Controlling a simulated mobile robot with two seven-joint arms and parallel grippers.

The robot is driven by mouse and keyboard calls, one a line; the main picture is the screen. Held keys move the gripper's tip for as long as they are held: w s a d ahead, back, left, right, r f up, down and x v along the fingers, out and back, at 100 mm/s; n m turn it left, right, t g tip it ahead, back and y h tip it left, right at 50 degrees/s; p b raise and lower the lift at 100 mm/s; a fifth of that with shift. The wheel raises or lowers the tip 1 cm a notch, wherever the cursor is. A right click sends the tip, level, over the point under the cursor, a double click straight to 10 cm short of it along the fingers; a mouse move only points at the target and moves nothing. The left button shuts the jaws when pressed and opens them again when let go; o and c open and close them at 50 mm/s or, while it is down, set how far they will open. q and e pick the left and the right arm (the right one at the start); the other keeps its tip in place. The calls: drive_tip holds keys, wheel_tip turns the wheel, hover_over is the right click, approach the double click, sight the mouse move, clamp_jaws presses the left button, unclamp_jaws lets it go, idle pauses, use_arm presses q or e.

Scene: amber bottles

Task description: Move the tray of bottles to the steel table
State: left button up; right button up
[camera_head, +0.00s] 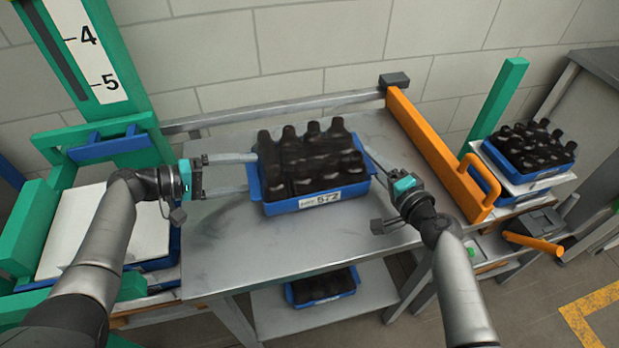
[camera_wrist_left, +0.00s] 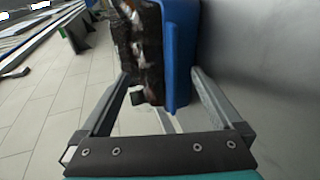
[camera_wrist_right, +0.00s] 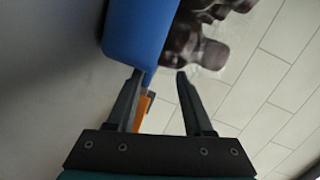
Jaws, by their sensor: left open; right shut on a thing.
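A blue tray (camera_head: 318,200) full of dark bottles (camera_head: 310,158) stands on the steel-topped table (camera_head: 225,250), with a label on its front. My left gripper (camera_head: 252,172) is open at the tray's left end. In the left wrist view the tray (camera_wrist_left: 181,50) and bottles (camera_wrist_left: 140,40) lie ahead, between the spread fingers (camera_wrist_left: 160,76). My right gripper (camera_head: 369,160) is shut on the tray's right end wall. In the right wrist view the blue wall (camera_wrist_right: 140,35) reaches the fingertips (camera_wrist_right: 160,76); the exact contact is partly hidden.
An orange barrier (camera_head: 425,145) stands along the table's right side. A second bottle tray (camera_head: 528,160) is at the right. Another blue tray (camera_head: 322,287) sits on the lower shelf. A green frame with a scale (camera_head: 95,60) stands at the left. The tabletop before the tray is clear.

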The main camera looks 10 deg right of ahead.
use_arm(q)
drive_tip(key=v, duration=1.1)
drive_tip(key=shift+a, duration=0.35)
use_arm(e)
drive_tip(key=shift+r, duration=0.15)
use_arm(q)
drive_tip(key=shift+s+r, duration=0.15)
use_arm(e)
drive_tip(key=o, duration=0.5)
drive_tip(key=v, duration=1.2)
use_arm(q)
drive_tip(key=shift+r, duration=0.1)
